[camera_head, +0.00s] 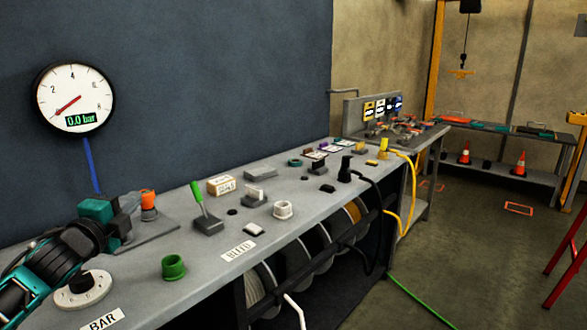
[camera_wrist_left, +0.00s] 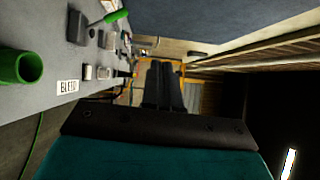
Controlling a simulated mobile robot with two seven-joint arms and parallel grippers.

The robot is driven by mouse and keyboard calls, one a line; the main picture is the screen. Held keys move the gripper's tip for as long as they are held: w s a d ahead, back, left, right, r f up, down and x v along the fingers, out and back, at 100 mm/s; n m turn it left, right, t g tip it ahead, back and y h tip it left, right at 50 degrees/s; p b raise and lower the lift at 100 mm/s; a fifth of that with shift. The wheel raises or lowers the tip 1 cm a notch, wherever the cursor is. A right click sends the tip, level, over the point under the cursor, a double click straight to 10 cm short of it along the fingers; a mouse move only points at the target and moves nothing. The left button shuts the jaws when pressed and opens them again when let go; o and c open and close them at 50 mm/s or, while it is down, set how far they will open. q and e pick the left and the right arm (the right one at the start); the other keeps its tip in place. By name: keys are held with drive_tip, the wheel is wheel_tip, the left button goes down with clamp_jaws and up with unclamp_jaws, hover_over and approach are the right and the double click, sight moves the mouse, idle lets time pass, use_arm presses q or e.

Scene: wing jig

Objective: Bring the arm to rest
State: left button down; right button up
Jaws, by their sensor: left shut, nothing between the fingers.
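My left arm comes in from the left in the head view, over the near end of the grey bench. Its gripper (camera_head: 130,202) shows small and partly merges with the things behind it. In the left wrist view the two dark fingers (camera_wrist_left: 165,85) lie together, shut and empty, above the teal gripper body. An orange-topped fitting (camera_head: 148,205) stands just beyond the gripper in the head view; whether they touch cannot be told. My right gripper is not in view.
A gauge (camera_head: 73,98) on the wall reads 0.0 bar. Cable reels sit below. Floor on the right is mostly open.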

use_arm(q)
drive_tip(key=s+d+f+n+g, duration=0.1)
drive_tip(key=s+d+f+n, duration=0.1)
drive_tip(key=f, duration=0.4)
drive_tip(key=s+d+f+n+g, duration=0.1)
drive_tip(key=s+d+f+n, duration=0.1)
drive_tip(key=s+d+f, duration=0.2)
drive_tip(key=s+d+f+n+g+h, duration=0.1)
drive_tip(key=s+d+f+n, duration=0.1)
drive_tip(key=f, duration=0.6)
drive_tip(key=shift+s+d+f, duration=0.4)
drive_tip(key=shift+s+d, duration=0.15)
drive_tip(key=s+d+f+n+g, duration=0.2)
drive_tip(key=s+f+n, duration=0.3)
drive_tip(key=s+f, duration=0.3)
drive_tip(key=s+d+f+n+g+y, duration=0.1)
drive_tip(key=s+d+f+n, duration=0.3)
drive_tip(key=s, duration=1)
wheel_tip(320, 180, down, 4)
drive_tip(key=shift+s+d+r+n+g, duration=0.2)
drive_tip(key=shift+s+n+g, duration=0.2)
drive_tip(key=shift+n+g, duration=0.5)
drive_tip(key=shift+a+n, duration=0.1)
drive_tip(key=shift+n, duration=0.2)
